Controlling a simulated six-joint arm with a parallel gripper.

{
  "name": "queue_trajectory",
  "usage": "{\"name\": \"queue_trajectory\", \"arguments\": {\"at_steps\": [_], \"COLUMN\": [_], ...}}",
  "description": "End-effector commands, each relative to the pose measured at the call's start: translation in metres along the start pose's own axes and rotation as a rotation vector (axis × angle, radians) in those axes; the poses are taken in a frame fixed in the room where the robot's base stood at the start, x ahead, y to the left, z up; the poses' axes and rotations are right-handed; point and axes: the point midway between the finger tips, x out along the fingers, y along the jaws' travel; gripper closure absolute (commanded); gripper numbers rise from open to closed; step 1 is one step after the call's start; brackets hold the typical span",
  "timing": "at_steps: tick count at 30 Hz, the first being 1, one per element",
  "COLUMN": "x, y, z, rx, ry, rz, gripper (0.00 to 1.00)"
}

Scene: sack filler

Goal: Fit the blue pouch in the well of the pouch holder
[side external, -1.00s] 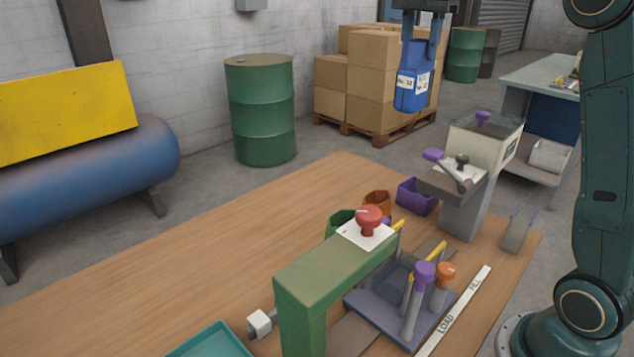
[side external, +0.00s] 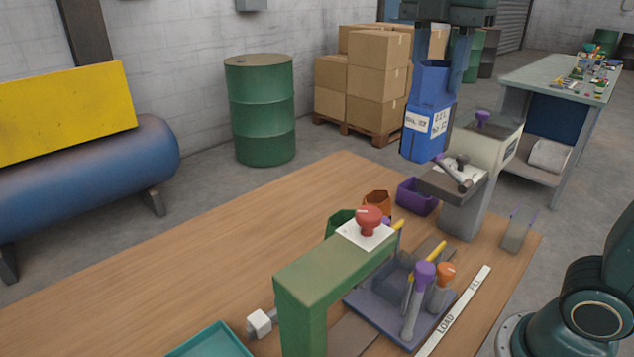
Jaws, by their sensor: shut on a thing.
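The blue pouch (side external: 427,128), with white labels, hangs upright in the air beyond the far part of the table. My gripper (side external: 435,78) is shut on its upper part, with fingers pointing down. The pouch holder (side external: 362,308) appears to be the grey-purple base on the table, nearer the camera and lower than the pouch. A dark see-through well (side external: 400,268) stands on it, partly hidden by the green arch and the posts. The pouch is well apart from the holder. The inside of the well cannot be made out.
A green arch (side external: 325,270) with a red knob (side external: 369,218) stands beside the well. Posts with purple (side external: 424,274) and orange (side external: 446,272) knobs rise from the base. A grey machine (side external: 465,205) and purple bin (side external: 415,197) stand behind.

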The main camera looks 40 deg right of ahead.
Motion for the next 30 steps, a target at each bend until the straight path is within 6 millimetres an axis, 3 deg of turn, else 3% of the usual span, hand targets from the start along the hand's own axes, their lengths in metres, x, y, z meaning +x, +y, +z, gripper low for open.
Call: {"name": "queue_trajectory", "arguments": {"at_steps": [11, 24, 30], "x": [0.060, 0.160, 0.183], "y": [-0.004, -0.003, -0.003], "z": [-0.001, -0.001, -0.001], "rx": [0.001, 0.000, 0.000], "ry": [0.000, 0.000, 0.000], "rz": [-0.005, -0.005, -0.003], "gripper": [0.93, 0.93, 0.93]}}
